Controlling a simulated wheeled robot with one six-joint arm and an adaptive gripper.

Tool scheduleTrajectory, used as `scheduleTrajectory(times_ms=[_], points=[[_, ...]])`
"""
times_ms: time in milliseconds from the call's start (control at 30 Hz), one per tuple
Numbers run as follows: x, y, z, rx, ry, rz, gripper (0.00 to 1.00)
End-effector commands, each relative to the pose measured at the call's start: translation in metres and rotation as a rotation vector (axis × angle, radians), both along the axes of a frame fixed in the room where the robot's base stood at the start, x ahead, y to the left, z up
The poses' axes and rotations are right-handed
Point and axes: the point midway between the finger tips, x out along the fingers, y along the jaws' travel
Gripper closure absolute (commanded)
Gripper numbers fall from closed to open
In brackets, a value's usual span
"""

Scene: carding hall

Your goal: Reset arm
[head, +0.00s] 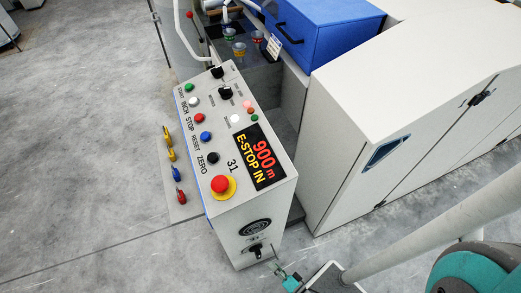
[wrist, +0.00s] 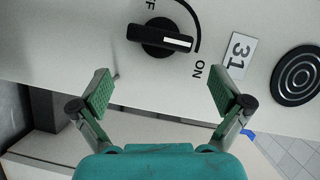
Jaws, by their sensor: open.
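My gripper (wrist: 159,75) is open and empty in the wrist view, its two green-padded fingers spread apart. A black rotary knob (wrist: 150,38) is ahead of them, between and beyond the fingertips. The knob's white mark points right, close to the ON lettering; the end of an OFF label shows above it. In the head view my gripper (head: 289,277) is at the bottom, just right of the control console's lower end, close to the black knob (head: 255,251) there. No contact is visible.
The grey console (head: 228,210) has coloured buttons, a red emergency stop (head: 221,184) and a display (head: 258,157) reading "900 m E-STOP IN". Several coloured handles (head: 175,173) stick out on its left. A cream cabinet (head: 355,110) stands right. Floor is clear at left.

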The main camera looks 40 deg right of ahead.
Motion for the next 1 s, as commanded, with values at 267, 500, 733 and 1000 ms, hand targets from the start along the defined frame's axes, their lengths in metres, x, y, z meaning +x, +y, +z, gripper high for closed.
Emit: scheduleTrajectory(times_ms=[267, 500, 733, 1000], points=[[-0.001, 0.001, 0.000, -0.009, 0.001, -0.001, 0.00], [-0.018, 0.013, 0.015, -0.216, 0.019, -0.015, 0.00], [-0.047, 0.020, 0.062, -0.516, 0.046, -0.041, 0.00], [-0.082, 0.019, 0.148, -0.807, 0.080, -0.047, 0.00]])
